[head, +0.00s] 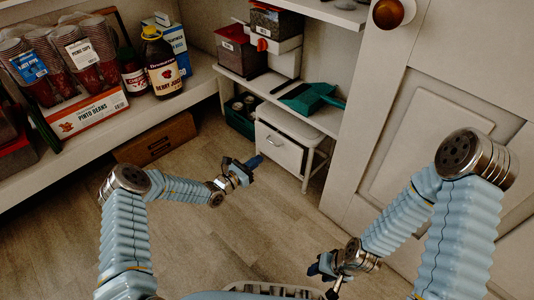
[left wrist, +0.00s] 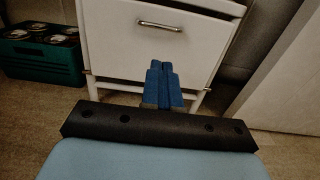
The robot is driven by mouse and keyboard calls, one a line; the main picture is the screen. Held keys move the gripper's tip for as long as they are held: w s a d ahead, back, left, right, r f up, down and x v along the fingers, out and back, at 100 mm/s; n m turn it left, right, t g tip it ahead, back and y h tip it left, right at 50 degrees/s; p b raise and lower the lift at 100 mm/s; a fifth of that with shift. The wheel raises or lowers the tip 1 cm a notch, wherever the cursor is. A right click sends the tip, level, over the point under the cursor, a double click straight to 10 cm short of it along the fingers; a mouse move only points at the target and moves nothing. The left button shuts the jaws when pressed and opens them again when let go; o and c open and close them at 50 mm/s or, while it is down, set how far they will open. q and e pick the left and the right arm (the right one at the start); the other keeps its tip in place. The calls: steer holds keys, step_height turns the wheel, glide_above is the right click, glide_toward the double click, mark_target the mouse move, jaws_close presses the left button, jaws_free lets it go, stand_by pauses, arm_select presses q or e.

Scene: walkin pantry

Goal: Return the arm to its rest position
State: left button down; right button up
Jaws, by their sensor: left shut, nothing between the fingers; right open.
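My left gripper (head: 252,163) is in the middle of the head view, above the wooden floor and in front of a small white drawer cabinet (head: 280,152). In the left wrist view its two blue fingers (left wrist: 164,85) are together with nothing between them. The drawer cabinet with a metal handle (left wrist: 160,24) shows behind them, and its drawer looks shut. My right gripper (head: 332,292) is low in the head view, near the bottom edge, pointing down. Its fingers are small and partly cut off there. It appears to hold nothing.
A left shelf (head: 95,142) holds cups, bottles and a pinto beans box (head: 88,113). A wooden crate (head: 157,139) is below. A green crate (left wrist: 42,62) with jars stands left of the cabinet. A green dustpan (head: 308,98) lies on the shelf above. A white door (head: 440,100) stands at right. The central floor is clear.

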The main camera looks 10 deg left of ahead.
arm_select(q)
steer(key=v, duration=0.5)
steer(key=s+d+f+m+g+h, duration=0.1)
steer(key=s+d+f+m+g, duration=0.1)
steer(key=s+d+m+g, duration=0.55)
steer(key=s+d+f+m+g, duration=0.3)
steer(key=s+m+g, duration=0.15)
steer(key=s, duration=0.65)
steer(key=s+a+f+m+g+y, duration=0.1)
steer(key=s+a+m+g+y, duration=0.1)
steer(key=s+a+m+y, duration=0.3)
steer(key=s+a+f+m+g+y, duration=0.1)
steer(key=s+f+m+g, duration=0.1)
steer(key=s+m, duration=0.35)
steer(key=s+r+m+t+y+p, duration=0.1)
steer(key=s+r+m+p, duration=0.1)
steer(key=r+p, duration=0.4)
steer(key=s+a+r+m+t+p, duration=0.1)
steer(key=r+m+p, duration=0.1)
steer(key=r+p, duration=0.5)
step_height(320, 180, up, 2)
steer(key=shift+s+a+r+t+y, duration=0.1)
steer(key=shift+s+a+t+y, duration=0.2)
steer(key=shift+s+y, duration=0.1)
